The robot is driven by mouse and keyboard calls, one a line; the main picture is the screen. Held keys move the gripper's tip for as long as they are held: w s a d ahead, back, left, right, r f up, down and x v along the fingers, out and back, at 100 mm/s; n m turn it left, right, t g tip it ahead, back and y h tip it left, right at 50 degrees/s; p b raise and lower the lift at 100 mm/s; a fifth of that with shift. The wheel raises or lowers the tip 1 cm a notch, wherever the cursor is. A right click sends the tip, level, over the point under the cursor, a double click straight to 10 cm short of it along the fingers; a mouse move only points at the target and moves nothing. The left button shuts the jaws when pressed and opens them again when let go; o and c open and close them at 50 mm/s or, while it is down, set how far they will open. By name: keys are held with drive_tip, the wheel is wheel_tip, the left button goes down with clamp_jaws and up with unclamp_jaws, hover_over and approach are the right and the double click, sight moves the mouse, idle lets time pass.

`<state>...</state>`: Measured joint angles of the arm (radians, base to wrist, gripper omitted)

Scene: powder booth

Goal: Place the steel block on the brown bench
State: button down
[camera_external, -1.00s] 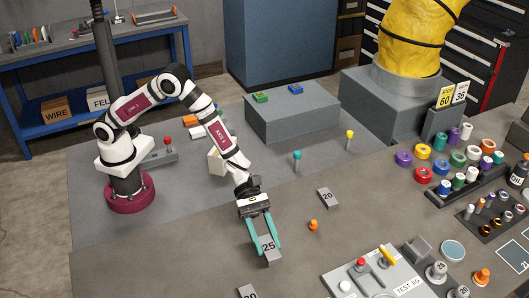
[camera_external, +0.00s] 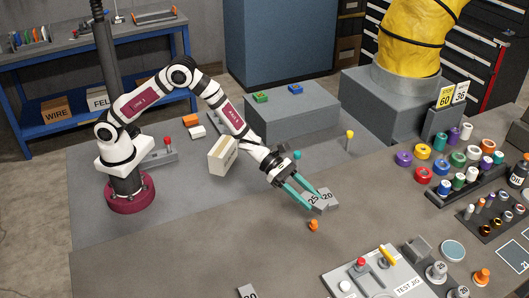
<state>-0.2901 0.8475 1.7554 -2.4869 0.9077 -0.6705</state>
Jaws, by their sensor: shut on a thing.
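My gripper (camera_external: 309,197) has teal fingers and is shut on a grey steel block marked 25 (camera_external: 314,202). The block is tilted and appears to be held above the brown bench (camera_external: 190,255). In the picture it overlaps another grey block marked 20 (camera_external: 330,197), which is partly hidden. I cannot tell whether the two touch. A third grey block (camera_external: 248,293) is cut off at the bottom edge.
A small orange peg (camera_external: 313,225) stands just below the held block. A test jig plate (camera_external: 400,285) is at the lower right. A cream box (camera_external: 222,156) and a grey raised block (camera_external: 290,112) are behind. The bench's left front is clear.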

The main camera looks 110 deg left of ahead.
sight(312, 155)
drive_tip(key=a+n+y, duration=0.1)
drive_tip(key=a, duration=0.5)
drive_tip(key=a+f+n+y, duration=0.1)
drive_tip(key=a+n+y, duration=0.1)
drive_tip(key=a, duration=0.5)
drive_tip(key=a+f+n+y, duration=0.1)
drive_tip(key=a+y, duration=0.1)
drive_tip(key=a, duration=0.5)
drive_tip(key=shift+s+a+f+n+t, duration=0.1)
drive_tip(key=shift+a+f+n+t, duration=0.1)
drive_tip(key=shift+f+n+t, duration=0.15)
drive_tip(key=s+a+f+n+y, duration=0.1)
drive_tip(key=s+a+n+y, duration=0.15)
drive_tip(key=a, duration=0.55)
drive_tip(key=s+a+f+n+y, duration=0.15)
drive_tip(key=s+a, duration=0.25)
drive_tip(key=a, duration=0.5)
drive_tip(key=shift+y, duration=0.3)
wheel_tip(312, 155, down, 8)
drive_tip(key=shift+w+a+r, duration=0.1)
drive_tip(key=shift+a+r, duration=0.05)
drive_tip(key=shift+r, duration=0.05)
drive_tip(key=shift+f, duration=0.15)
drive_tip(key=shift+c, duration=2)
unclamp_jaws()
drive_tip(key=shift+g, duration=0.45)
drive_tip(key=shift+r, duration=0.2)
drive_tip(key=v, duration=1.2)
drive_tip(key=shift+f, duration=0.1)
